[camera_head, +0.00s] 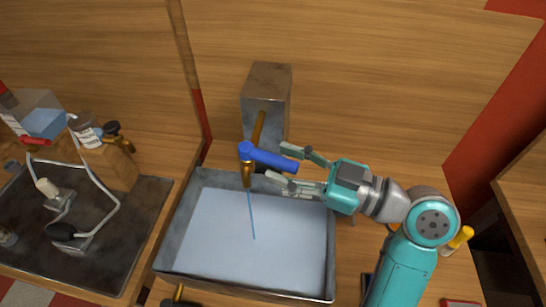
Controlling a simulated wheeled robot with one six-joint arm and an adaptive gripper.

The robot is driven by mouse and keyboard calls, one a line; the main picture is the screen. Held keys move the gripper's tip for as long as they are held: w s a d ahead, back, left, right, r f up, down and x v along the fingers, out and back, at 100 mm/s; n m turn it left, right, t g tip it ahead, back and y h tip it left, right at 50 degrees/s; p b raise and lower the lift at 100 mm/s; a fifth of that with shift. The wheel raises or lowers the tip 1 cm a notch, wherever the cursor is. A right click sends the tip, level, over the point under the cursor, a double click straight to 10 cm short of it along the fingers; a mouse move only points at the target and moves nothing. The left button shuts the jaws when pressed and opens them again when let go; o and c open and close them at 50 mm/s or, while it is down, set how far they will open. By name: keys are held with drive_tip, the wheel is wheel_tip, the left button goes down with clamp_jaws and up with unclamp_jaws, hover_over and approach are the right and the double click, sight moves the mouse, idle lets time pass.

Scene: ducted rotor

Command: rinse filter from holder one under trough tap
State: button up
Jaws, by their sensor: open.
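The trough (320,288) is a wide grey metal basin in the middle, with a pale bluish floor. Its brass tap (247,174) rises at the back edge and has a blue lever (275,159) pointing right. A thin blue stream (251,215) runs from the spout down into the trough. My gripper (281,164) is open, with its two fingers on either side of the lever's right end; whether they touch it I cannot tell. No filter shows in the gripper or under the stream. I cannot tell which thing at the left is holder one.
A dark tray (100,265) at the left carries bent-metal stands, one with a white piece (47,188), one with a black piece (60,232). Behind it are a wooden block (118,167) and a clear container (43,122) with blue liquid. A grey post (267,85) stands behind the tap.

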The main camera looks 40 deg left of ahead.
drive_tip(key=v, duration=0.9)
